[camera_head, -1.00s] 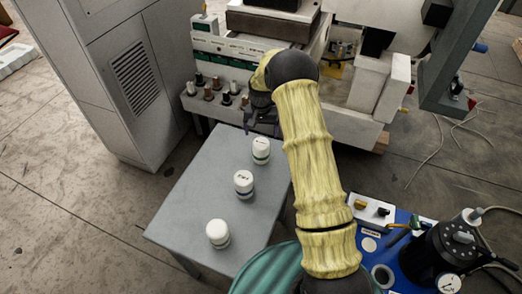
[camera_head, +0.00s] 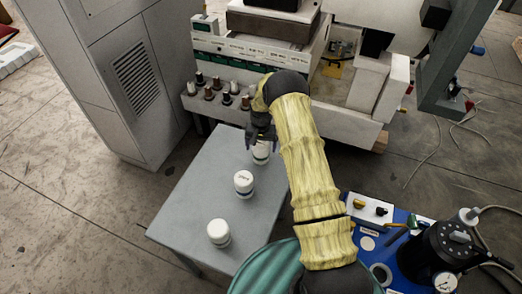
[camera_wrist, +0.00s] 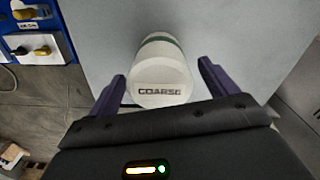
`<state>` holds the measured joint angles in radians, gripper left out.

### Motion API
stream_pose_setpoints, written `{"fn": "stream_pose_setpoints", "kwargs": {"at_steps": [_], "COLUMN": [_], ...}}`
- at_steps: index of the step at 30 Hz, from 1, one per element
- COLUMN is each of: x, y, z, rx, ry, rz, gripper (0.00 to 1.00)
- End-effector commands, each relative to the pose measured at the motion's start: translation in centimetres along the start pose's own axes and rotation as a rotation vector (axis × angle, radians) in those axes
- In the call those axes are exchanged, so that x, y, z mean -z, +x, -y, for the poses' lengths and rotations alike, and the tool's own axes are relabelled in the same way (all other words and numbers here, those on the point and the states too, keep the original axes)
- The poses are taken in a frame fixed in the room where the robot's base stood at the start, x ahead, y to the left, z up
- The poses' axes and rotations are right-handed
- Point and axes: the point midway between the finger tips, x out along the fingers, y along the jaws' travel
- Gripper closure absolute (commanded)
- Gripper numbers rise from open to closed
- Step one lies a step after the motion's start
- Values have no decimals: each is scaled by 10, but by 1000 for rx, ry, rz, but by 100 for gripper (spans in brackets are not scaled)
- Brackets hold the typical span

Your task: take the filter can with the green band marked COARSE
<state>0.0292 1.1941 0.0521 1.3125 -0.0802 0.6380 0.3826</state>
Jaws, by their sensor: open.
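The filter can marked COARSE (camera_wrist: 160,75) is white with a green band, upright on the grey table, and its label reads clearly in the wrist view. In the head view it is the farthest can (camera_head: 261,152), partly hidden by my gripper. My gripper (camera_head: 261,138) is over that can. In the wrist view its two purple fingers (camera_wrist: 160,88) are open, one on each side of the can, with a gap visible on both sides.
Two more white cans stand on the grey table (camera_head: 190,195): a middle one (camera_head: 243,183) and a near one (camera_head: 218,232). A rack of several tool holders (camera_head: 218,92) is behind the table. A blue panel with a gauge (camera_head: 408,262) is at the right.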

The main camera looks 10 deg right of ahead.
Motion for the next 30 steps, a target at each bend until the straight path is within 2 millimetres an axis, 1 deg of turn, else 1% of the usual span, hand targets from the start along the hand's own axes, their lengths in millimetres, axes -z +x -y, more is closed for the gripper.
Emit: {"fn": "stream_pose_setpoints", "kwargs": {"at_steps": [1,3,6,21,23,27,29,30], "x": [0,0,0,0,0,0,0,0], "y": [7,13,17,17,17,17,17,17], "z": [0,0,0,0,0,0,0,0], "rx": [-1,0,0,0,0,0,0,0], "ry": [0,0,-1,-1,-1,-1,-1,-1], "rz": [2,0,-2,-1,-1,-1,-1,-2], "gripper": [15,15,15,15,27,54,66,69]}}
